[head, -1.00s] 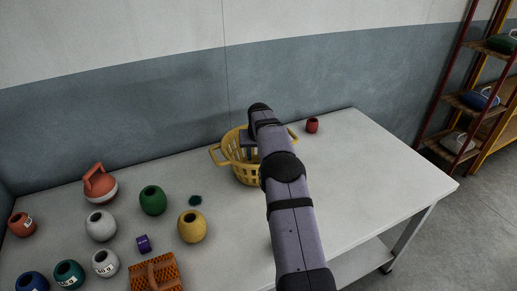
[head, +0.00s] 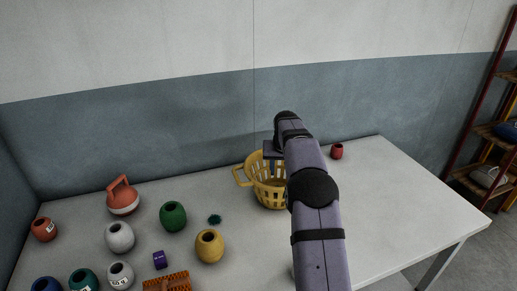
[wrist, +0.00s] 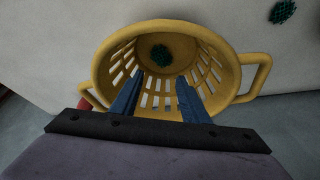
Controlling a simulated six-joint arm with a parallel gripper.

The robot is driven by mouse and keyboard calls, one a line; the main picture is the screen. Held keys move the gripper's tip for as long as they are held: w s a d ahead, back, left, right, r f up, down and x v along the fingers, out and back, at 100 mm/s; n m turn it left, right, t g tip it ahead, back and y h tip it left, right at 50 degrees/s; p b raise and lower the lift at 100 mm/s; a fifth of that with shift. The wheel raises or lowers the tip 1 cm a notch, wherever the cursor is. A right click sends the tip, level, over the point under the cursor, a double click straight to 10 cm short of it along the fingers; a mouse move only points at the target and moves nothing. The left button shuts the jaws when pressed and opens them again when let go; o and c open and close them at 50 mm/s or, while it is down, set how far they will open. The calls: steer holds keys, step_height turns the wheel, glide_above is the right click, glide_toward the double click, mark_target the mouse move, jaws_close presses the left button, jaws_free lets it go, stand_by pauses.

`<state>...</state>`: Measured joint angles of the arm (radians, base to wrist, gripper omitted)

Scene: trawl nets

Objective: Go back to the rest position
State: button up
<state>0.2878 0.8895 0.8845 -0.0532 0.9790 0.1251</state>
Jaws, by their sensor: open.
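My gripper (wrist: 157,95) is open above the yellow basket in the wrist view, its two blue fingers apart with nothing between them. The yellow basket (head: 244,180) stands on the table with slotted walls and side handles; it also fills the middle of the wrist view (wrist: 256,80). A small dark green net piece (wrist: 161,55) lies inside the basket.
A red pot (head: 337,152) stands right of the basket. Left are a dark green net piece (head: 215,219), a green pot (head: 173,217), a yellow pot (head: 209,247), a purple block (head: 159,260), an orange kettle-like weight (head: 123,198) and several other pots. The right of the table (head: 400,205) is clear.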

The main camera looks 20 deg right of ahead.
steer(key=shift+a, duration=0.1)
steer(key=shift+y, duration=0.4)
steer(key=s+a+r, duration=0.1)
steer(key=a, duration=0.1)
steer(key=s+a+r+p, duration=0.1)
steer(key=a, duration=0.1)
steer(key=s+a+r+p, duration=0.1)
steer(key=s+a, duration=0.1)
steer(key=s+a+f+n+g, duration=0.1)
steer(key=s+a, duration=0.3)
steer(key=s, duration=0.8)
steer(key=s+a+f+n+g+p, duration=0.1)
steer(key=s+a, duration=0.4)
steer(key=s, duration=0.7)
steer(key=s+a+f+n+g+y, duration=0.1)
steer(key=s+a+f+n+g, duration=0.1)
steer(key=s, duration=1)
steer(key=shift+a+f, duration=0.75)
steer(key=shift+a, duration=0.45)
steer(key=shift+s, duration=0.1)
stand_by(2.0)
